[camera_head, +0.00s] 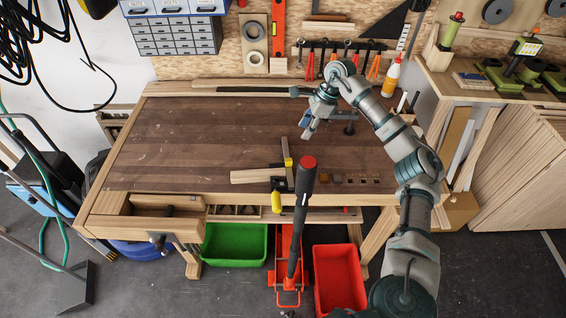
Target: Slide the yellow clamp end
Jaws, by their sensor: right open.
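A clamp with a yellow end (288,162) lies near the front edge of the workbench, its bar pointing toward the back. Its yellow handle (277,202) hangs at the front edge. A pale wooden piece (251,176) lies at the clamp, extending left. The black, red-topped handle of a jack rises in front and hides part of the clamp's right side. My right gripper (305,115) is open, above the bench and behind the clamp, apart from it. I see nothing between its fingers. My left gripper is not in view.
The black jack handle (303,205) stands in front of the bench. A blue vise (345,116) is partly hidden behind my right arm. Small blocks (350,180) lie right of the clamp. A glue bottle (391,76) stands at the back. The bench's left half (190,140) is clear.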

